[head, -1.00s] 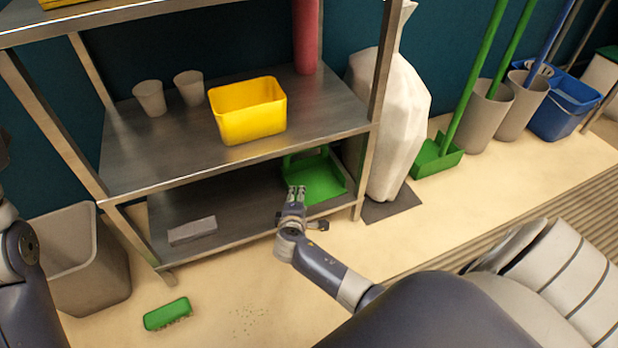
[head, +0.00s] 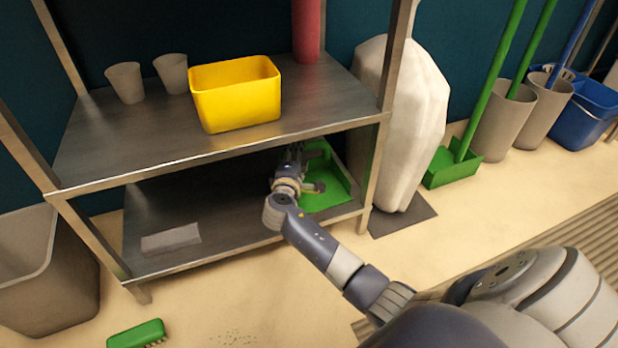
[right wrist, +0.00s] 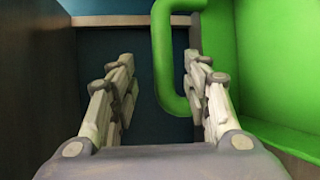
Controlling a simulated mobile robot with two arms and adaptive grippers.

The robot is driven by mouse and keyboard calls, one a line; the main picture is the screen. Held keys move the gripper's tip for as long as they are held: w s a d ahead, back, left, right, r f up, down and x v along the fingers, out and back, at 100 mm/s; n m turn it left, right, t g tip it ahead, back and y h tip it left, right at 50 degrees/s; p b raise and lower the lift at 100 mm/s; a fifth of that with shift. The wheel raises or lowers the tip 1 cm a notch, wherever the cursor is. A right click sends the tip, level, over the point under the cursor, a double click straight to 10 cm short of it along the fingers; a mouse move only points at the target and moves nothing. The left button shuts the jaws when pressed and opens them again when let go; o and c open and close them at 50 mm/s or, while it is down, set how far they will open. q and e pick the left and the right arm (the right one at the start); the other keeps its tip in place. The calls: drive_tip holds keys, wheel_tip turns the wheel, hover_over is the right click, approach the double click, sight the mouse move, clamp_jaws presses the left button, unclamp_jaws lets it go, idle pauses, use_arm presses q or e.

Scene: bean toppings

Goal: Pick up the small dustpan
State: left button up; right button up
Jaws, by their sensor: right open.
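The small green dustpan (head: 335,185) lies on the lower shelf (head: 225,215) of the metal rack, near its right end. My right gripper (head: 293,155) reaches into the lower shelf at the dustpan's left side and partly covers it. In the right wrist view my right gripper (right wrist: 160,85) is open, with its two fingers apart. The dustpan's looped green handle (right wrist: 165,60) shows ahead, with its lower end between the fingers or just beyond them. I cannot tell whether a finger touches it. The pan body (right wrist: 285,70) fills the right side. My left gripper is not in view.
The upper shelf (head: 110,150) sits close above my right arm and holds a yellow bin (head: 236,95) and two cups. A rack post (head: 380,150) stands right of the dustpan. A grey block (head: 170,239) lies on the lower shelf. A green brush (head: 137,334) lies on the floor.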

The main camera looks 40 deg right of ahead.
drive_tip(key=b+x, duration=0.2)
drive_tip(key=f+b+x, duration=0.1)
drive_tip(key=b+x, duration=0.1)
drive_tip(key=shift+s+d, duration=0.1)
drive_tip(key=shift+d, duration=0.05)
drive_tip(key=shift+w+d+b, duration=0.35)
drive_tip(key=shift+w, duration=0.05)
drive_tip(key=shift+r, duration=0.15)
drive_tip(key=shift+c, duration=0.4)
clamp_jaws()
